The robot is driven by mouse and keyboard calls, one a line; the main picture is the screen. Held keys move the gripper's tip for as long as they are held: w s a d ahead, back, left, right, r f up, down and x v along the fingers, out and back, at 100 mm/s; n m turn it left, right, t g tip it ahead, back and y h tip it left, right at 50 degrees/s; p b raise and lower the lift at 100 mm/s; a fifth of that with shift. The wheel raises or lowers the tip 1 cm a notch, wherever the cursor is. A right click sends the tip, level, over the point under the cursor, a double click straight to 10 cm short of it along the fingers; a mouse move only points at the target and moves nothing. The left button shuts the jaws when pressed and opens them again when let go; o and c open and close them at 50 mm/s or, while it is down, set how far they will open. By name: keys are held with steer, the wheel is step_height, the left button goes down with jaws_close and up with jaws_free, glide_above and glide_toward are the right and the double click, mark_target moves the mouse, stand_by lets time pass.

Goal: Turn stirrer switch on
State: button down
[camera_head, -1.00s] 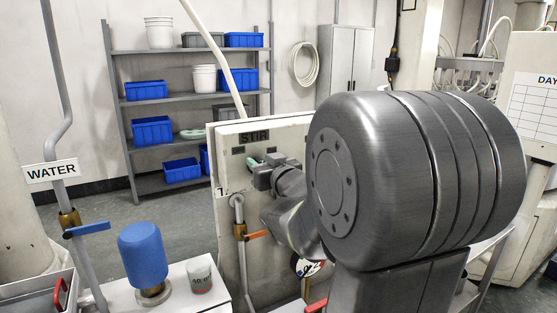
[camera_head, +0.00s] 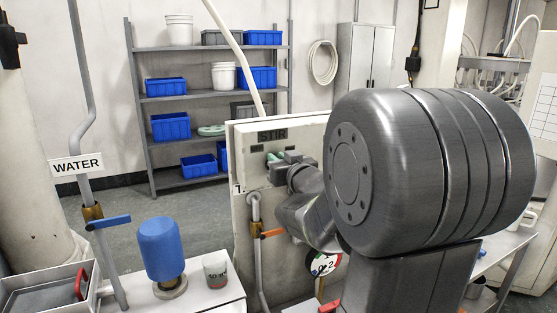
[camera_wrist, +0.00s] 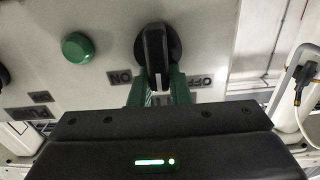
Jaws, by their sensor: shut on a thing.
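The stirrer switch (camera_wrist: 153,48) is a black rotary handle on a pale panel, between the upside-down ON label (camera_wrist: 120,77) and OFF label (camera_wrist: 201,80) in the wrist view. Its handle looks roughly upright in that view. My gripper (camera_wrist: 157,92) has green fingers on both sides of the handle's lower end and is shut on it. In the head view my gripper (camera_head: 277,158) is at the face of the panel (camera_head: 243,200) under the STIR sign (camera_head: 272,136). My arm and the gripper hide the switch there.
A green button (camera_wrist: 77,46) sits beside the switch. Below the panel's sign is a pipe valve with an orange lever (camera_head: 271,233). A blue-capped post (camera_head: 162,248) and a cup (camera_head: 216,270) stand on a white bench at the left. A WATER sign (camera_head: 77,164) hangs nearby.

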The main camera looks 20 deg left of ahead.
steer(key=shift+w+d+f+m+p, duration=0.25)
steer(key=shift+m+p, duration=0.45)
steer(key=shift+m, duration=1.25)
steer(key=shift+w+d+f+m+p, duration=0.2)
steer(key=shift+m+p, duration=0.5)
steer(key=shift+m, duration=1.2)
steer(key=shift+w+d+f+m+p, duration=0.2)
steer(key=shift+m+p, duration=0.5)
steer(key=shift+m, duration=1.25)
steer(key=shift+w, duration=0.1)
steer(key=c, duration=1.4)
jaws_free()
steer(key=shift+o, duration=0.2)
